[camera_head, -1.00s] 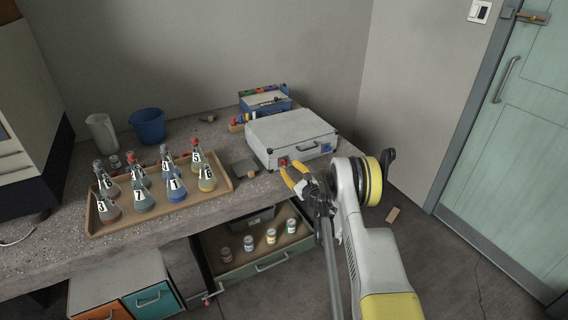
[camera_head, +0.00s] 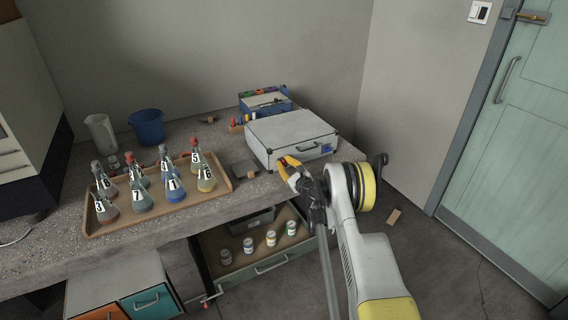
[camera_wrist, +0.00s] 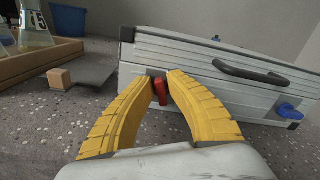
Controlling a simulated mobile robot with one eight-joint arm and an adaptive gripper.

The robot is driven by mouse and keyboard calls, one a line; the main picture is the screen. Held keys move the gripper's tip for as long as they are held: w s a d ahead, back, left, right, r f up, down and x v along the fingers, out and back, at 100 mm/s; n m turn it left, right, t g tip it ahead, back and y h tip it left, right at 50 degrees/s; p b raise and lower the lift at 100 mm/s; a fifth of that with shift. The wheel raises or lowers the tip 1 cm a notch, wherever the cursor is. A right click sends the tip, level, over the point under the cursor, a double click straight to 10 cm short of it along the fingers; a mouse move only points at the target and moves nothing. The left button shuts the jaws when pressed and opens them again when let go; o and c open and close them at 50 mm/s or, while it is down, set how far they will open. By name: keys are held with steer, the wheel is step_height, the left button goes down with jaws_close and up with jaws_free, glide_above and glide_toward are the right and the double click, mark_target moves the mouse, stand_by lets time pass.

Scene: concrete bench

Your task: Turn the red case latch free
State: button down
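The light grey case (camera_head: 292,132) lies flat on the concrete bench near its right end. In the wrist view its front face (camera_wrist: 220,92) carries a dark handle (camera_wrist: 250,72), a red latch (camera_wrist: 160,89) at the left and a blue latch (camera_wrist: 289,111) at the right. The blue latch also shows in the head view (camera_head: 326,148). My gripper (camera_head: 287,165) has yellow fingers. In the wrist view the gripper (camera_wrist: 161,78) is open, with a fingertip on either side of the red latch. The latch hangs down, slightly tilted. I cannot tell whether the fingers touch it.
A tray (camera_head: 228,185) of numbered flasks stands left of the case. A small wooden block (camera_wrist: 60,80) and a dark flat plate (camera_wrist: 92,75) lie just left of it. A blue box (camera_head: 265,103) stands behind. An open drawer (camera_head: 265,262) holding jars is below.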

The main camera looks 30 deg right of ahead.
steer(key=m, duration=0.4)
steer(key=shift+d+m, duration=0.2)
steer(key=shift+m, duration=0.1)
steer(key=c, duration=1.5)
jaws_free()
steer(key=s, duration=0.7)
steer(key=shift+s+d, duration=0.1)
steer(key=shift+s, duration=0.15)
